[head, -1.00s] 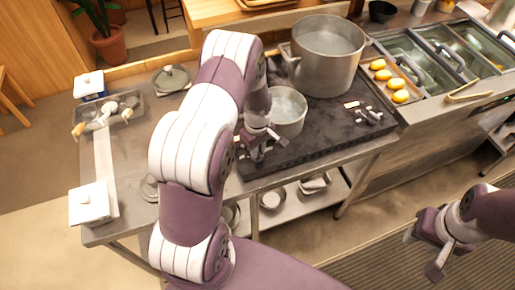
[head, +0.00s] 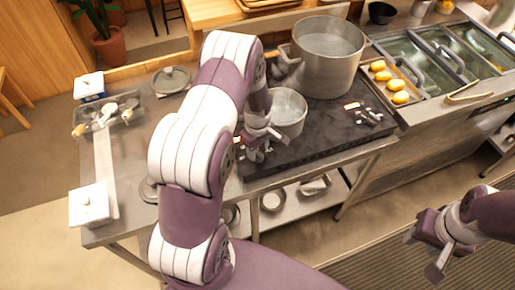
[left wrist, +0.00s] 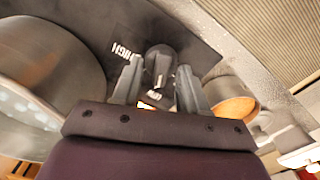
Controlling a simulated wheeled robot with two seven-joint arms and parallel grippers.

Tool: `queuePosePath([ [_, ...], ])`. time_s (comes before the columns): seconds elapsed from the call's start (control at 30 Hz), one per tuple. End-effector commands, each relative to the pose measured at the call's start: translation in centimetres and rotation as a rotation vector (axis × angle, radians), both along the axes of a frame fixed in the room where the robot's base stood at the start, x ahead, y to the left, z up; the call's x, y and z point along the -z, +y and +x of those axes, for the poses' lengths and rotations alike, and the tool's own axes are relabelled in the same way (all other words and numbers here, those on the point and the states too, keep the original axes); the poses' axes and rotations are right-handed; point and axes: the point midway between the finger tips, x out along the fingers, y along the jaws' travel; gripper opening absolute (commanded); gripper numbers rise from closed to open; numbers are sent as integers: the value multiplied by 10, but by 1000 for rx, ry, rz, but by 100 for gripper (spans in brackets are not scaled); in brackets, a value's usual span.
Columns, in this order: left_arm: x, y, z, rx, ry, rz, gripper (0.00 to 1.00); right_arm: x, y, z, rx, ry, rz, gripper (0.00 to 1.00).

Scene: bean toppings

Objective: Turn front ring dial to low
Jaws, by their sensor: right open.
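The front ring dial (left wrist: 160,62) is a dark round knob with a pale mark, seen in the left wrist view between the two fingers of my left gripper (left wrist: 158,82). The fingers lie close along both its sides and appear to be shut on it. White lettering reading HIGH shows beside the dial, and a small lit label shows below it. In the head view my left gripper (head: 264,146) is at the front edge of the black stove (head: 320,144), and its hand largely hides the dial. My right gripper (head: 424,255) is open and empty at lower right, away from the stove.
A small pot (head: 290,112) stands right behind my left gripper, and a large pot (head: 328,60) stands farther back. Other knobs (head: 369,116) are at the stove's right. A tray of yellow items (head: 388,82) is beyond. Floor is clear below my right gripper.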

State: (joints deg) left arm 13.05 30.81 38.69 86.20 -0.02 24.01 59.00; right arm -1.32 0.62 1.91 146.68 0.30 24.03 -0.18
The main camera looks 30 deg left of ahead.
Motion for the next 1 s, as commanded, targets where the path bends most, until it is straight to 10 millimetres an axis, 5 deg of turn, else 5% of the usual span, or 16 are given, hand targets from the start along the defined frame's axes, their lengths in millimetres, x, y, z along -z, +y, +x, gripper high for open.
queuePosePath([
  [0.27,-13,0,0,0,-1,1,43,6,0,0,0,0,0,43],
  [0.7,-116,0,-1,0,-1,0,43,27,0,0,0,0,0,43],
  [1.0,-127,0,-1,0,1,-1,43,27,0,0,0,0,0,43],
])
